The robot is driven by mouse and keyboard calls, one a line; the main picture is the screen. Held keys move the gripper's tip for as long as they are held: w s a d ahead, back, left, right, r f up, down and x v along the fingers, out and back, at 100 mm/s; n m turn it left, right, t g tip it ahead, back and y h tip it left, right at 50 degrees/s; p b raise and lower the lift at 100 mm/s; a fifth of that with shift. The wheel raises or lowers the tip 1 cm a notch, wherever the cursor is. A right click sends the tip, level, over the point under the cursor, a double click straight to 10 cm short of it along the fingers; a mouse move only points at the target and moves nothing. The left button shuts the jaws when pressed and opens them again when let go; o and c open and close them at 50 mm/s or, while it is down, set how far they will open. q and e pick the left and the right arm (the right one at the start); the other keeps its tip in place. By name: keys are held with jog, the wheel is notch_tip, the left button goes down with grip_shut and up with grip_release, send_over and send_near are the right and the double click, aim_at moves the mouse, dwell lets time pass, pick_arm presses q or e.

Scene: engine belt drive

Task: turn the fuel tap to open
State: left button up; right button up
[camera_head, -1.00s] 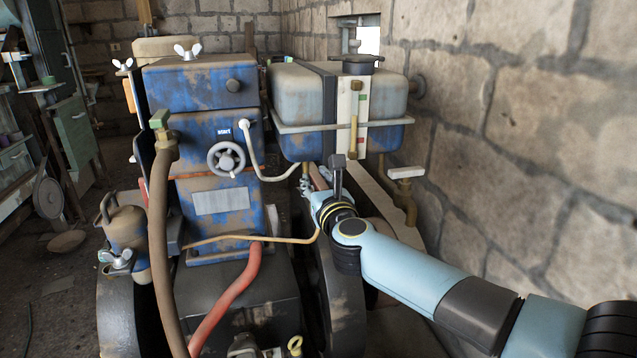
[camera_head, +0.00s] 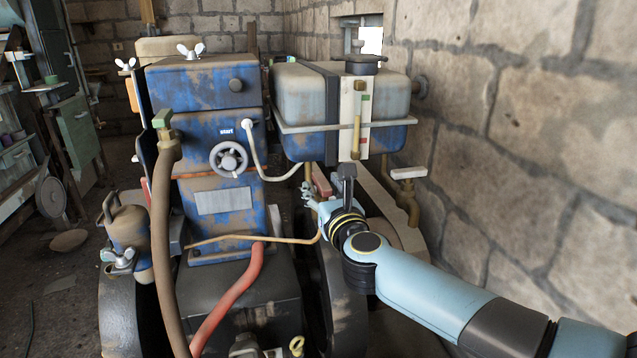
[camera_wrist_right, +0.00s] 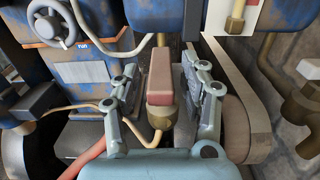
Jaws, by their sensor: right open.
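The fuel tap (camera_head: 322,181) has a red handle and sits below the tank, partly hidden behind my right gripper in the head view. In the right wrist view the red handle of the tap (camera_wrist_right: 160,82) points away from me above its brass body (camera_wrist_right: 160,117). My right gripper (camera_head: 312,195) is open. Its fingers (camera_wrist_right: 159,65) stand on either side of the handle with a gap showing on both sides, so I see no grip on it. A thin copper fuel pipe (camera_head: 255,238) runs from the tap area to the left. My left gripper is not in view.
The fuel tank (camera_head: 305,95) hangs above the gripper, with a brass-framed gauge (camera_head: 356,125) on its front. The blue engine (camera_head: 215,130) with a handwheel (camera_head: 228,158) stands at left. A white-handled tap (camera_head: 408,174) and a stone wall (camera_head: 520,150) are at right.

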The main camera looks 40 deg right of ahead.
jog(key=v, duration=0.9)
jog(key=shift+w, duration=0.1)
